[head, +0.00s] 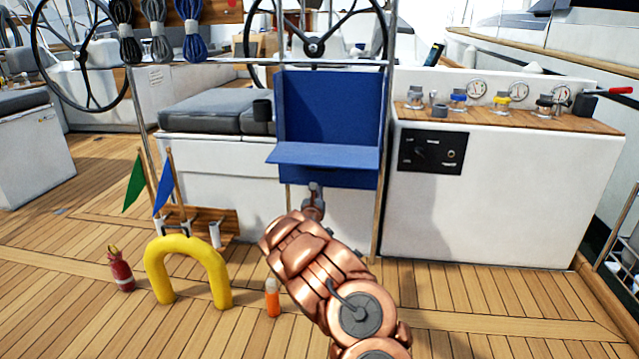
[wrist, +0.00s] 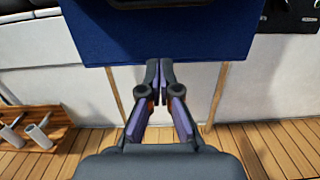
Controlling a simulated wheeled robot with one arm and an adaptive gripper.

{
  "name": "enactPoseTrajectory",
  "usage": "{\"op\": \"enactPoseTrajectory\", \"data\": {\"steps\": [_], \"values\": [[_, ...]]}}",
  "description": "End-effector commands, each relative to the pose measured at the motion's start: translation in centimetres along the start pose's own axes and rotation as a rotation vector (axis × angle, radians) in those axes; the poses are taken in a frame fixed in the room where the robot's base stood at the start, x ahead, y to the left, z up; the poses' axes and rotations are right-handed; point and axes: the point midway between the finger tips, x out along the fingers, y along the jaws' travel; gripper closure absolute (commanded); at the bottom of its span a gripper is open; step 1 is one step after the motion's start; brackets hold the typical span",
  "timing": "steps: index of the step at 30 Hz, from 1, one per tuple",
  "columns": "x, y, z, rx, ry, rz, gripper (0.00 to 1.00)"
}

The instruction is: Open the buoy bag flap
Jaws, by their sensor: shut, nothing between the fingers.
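The blue buoy bag (head: 330,105) hangs upright on the rail frame in the middle of the head view. Its flap (head: 322,155) sticks out from the front as a roughly level blue panel; I cannot tell how it is hinged. My gripper (head: 315,187) is just below the flap, in front of the bag's lower part, shut and empty. In the wrist view my gripper's fingertips (wrist: 160,72) are together, over the lower edge of the blue bag (wrist: 215,45). A dark strip crosses the top there, perhaps the flap's underside. I cannot tell whether the fingers touch the bag.
A white console (head: 490,195) stands at the right. A grey-cushioned bench (head: 215,108) is behind at the left. On the deck are a yellow horseshoe buoy (head: 187,245), a red extinguisher-like object (head: 121,270), an orange bottle-like object (head: 272,297) and a wooden rack (head: 200,225) with flags.

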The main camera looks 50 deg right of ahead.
Motion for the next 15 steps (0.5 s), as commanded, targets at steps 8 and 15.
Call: {"op": "enactPoseTrajectory", "data": {"steps": [8,15], "values": [[1.8,0.0,1.1,-0.001,-0.004,0.001,1.00],[2.3,-0.1,3.1,0.000,-0.005,-0.001,1.00]]}}
